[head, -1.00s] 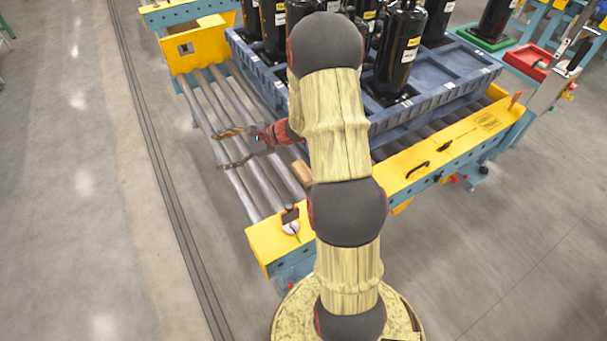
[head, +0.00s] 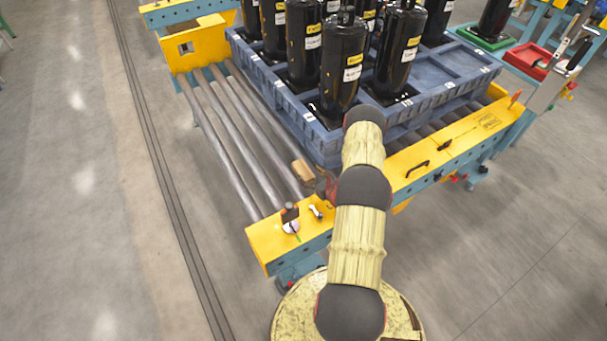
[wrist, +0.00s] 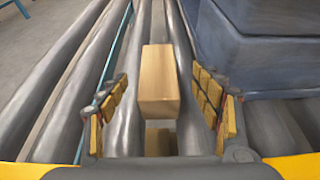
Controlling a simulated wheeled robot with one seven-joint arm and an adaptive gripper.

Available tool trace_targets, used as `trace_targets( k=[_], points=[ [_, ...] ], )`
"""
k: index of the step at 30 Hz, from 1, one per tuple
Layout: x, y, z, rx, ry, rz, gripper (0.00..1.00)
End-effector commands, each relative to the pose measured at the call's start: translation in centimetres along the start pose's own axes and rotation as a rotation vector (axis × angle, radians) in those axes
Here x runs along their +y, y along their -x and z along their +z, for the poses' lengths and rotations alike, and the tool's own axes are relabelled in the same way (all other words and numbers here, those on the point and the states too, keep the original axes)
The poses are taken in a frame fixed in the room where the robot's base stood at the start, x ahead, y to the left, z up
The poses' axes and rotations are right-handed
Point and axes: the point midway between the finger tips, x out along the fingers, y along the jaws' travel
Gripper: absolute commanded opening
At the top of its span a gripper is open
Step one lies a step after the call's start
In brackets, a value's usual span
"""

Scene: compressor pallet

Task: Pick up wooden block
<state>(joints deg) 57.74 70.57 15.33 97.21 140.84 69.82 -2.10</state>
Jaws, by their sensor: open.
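The wooden block (head: 303,171) is a light tan piece on the grey rollers beside the blue pallet. In the wrist view the block (wrist: 158,78) lies between my gripper's two padded fingers, with a visible gap on each side. My gripper (wrist: 160,92) is open and holds nothing. A second wood-coloured surface (wrist: 158,142) shows below the block's near end; I cannot tell whether it is a separate piece. In the head view my gripper (head: 325,185) is just right of the block, largely hidden by my arm.
The blue pallet (head: 440,101) carries several black cylinders and stands close to the block's right side. Yellow conveyor edges (head: 268,242) border the rollers in front, where small tools lie. The rollers (head: 235,150) to the left are clear.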

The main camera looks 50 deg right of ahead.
Motion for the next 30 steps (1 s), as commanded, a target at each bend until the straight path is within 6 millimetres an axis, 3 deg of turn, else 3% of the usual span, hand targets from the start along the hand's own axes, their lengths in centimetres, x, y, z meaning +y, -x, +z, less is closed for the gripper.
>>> trace_targets(
  k=[15, 24, 30],
  points=[
    [0.3, -6.3, -0.2, -0.002, 0.004, 0.004, 0.65],
    [0.3, -6.6, -0.1, -0.001, 0.002, 0.003, 0.65],
    [0.3, -6.6, -0.1, -0.001, 0.002, 0.003, 0.54]
  ],
)
